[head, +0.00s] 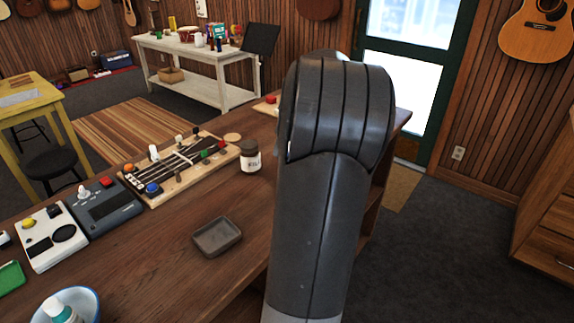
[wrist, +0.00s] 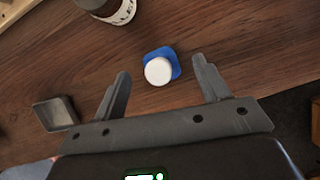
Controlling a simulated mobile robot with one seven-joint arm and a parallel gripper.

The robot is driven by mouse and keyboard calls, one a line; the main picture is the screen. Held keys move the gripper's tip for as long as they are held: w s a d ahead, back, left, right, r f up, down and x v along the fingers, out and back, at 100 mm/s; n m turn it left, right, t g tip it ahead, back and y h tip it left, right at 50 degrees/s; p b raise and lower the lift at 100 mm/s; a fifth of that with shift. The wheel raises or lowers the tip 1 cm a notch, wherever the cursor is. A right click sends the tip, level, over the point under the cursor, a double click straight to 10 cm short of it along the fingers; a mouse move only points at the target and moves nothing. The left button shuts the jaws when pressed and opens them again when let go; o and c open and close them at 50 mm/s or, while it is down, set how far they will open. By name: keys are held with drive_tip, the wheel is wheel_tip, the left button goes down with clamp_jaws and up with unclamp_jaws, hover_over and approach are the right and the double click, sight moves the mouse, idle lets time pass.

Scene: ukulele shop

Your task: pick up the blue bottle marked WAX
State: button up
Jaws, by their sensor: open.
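A blue bottle with a round white cap (wrist: 158,71) stands on the wooden counter in the wrist view, seen from above. No WAX marking is readable from this angle. My gripper (wrist: 162,70) is open, with its two fingers apart at the left and right of the bottle in the picture. No contact shows between fingers and bottle; I cannot tell the height gap. In the head view my arm covers that part of the counter, so the blue bottle and gripper are hidden there.
A small grey tray (head: 217,237) lies on the counter, also in the wrist view (wrist: 57,113). A wooden board with knobs (head: 180,168) and a blue-rimmed bowl (head: 92,296) are further left.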

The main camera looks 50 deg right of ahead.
drive_tip(key=x, duration=0.4)
drive_tip(key=shift+f, duration=0.25)
drive_tip(key=c, duration=1.2)
drive_tip(key=shift+r, duration=0.1)
